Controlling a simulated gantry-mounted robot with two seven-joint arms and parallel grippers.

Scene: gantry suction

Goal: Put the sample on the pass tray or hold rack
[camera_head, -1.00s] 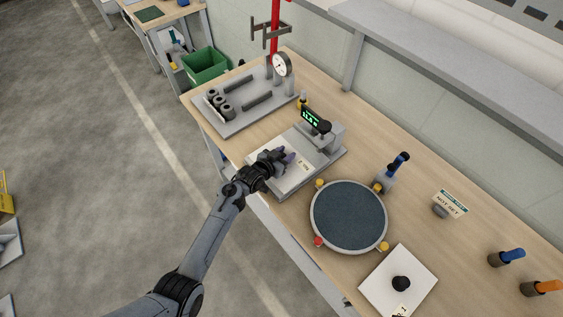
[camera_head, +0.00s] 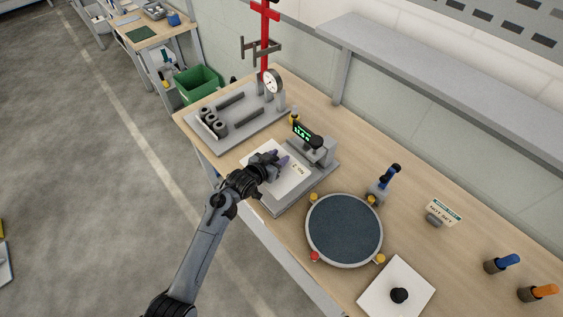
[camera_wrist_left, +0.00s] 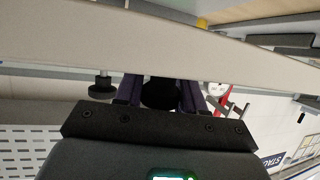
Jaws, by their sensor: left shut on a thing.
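A white square plate (camera_head: 288,182) with a printed label is under my left gripper, over the grey fixture (camera_head: 318,178) with a green-lit display. My left gripper (camera_head: 275,163), with purple fingertips, is shut on the plate's black knob. In the left wrist view the fingers grip this knob (camera_wrist_left: 159,93), and the plate's pale underside or edge (camera_wrist_left: 160,47) spans the view. I cannot tell whether the plate touches the fixture. A second white plate (camera_head: 376,283) with a black knob lies at the lower right. No pass tray or hold rack can be identified by label. My right gripper is not in view.
A round dark disc (camera_head: 344,230) with yellow and red knobs lies right of the fixture. A small sign (camera_head: 443,212) and blue (camera_head: 503,263) and orange (camera_head: 540,292) handles stand right. A green bin (camera_head: 196,84) stands beyond.

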